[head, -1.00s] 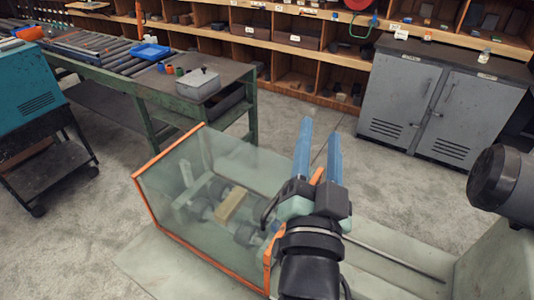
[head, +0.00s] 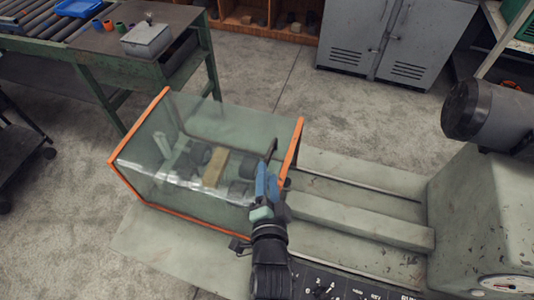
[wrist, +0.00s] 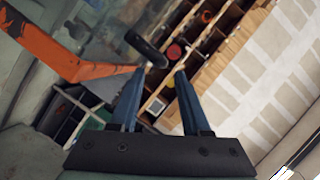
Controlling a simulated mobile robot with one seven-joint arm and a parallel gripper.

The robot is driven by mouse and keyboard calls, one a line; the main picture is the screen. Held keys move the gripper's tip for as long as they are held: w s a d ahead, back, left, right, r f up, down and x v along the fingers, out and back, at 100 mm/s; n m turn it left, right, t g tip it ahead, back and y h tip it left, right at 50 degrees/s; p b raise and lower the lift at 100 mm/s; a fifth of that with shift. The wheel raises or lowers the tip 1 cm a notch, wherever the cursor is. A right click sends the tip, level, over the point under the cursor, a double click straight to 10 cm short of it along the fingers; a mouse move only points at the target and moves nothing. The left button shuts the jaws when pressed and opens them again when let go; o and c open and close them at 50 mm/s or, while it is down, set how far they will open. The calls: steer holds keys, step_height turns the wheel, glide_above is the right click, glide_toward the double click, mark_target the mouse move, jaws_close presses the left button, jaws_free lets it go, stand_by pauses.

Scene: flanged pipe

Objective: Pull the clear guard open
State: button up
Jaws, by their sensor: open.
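The clear guard (head: 150,170) is a see-through box with orange edges, standing over the left part of the grey machine bed. Its right orange edge (head: 292,150) has a dark bar handle (head: 270,150) beside it. My gripper (head: 267,172) is at this right end, its blue fingers pointing at the handle. In the wrist view my gripper (wrist: 160,72) is open and empty. The dark handle (wrist: 147,50) lies just beyond the fingertips, nearer the left finger; I cannot tell whether they touch. The orange edge (wrist: 75,65) is to the left.
Inside the guard are dark rollers and a tan block (head: 215,170). To the right, bare rails (head: 350,195) lead to a grey machine housing (head: 485,215) with a motor (head: 485,112). A green workbench (head: 125,50) stands behind left, a grey cabinet (head: 395,40) behind.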

mark_target(268, 157)
steer(key=x, duration=0.6)
steer(key=shift+w+p, duration=0.25)
steer(key=shift+p, duration=0.05)
jaws_close()
stand_by(1.2)
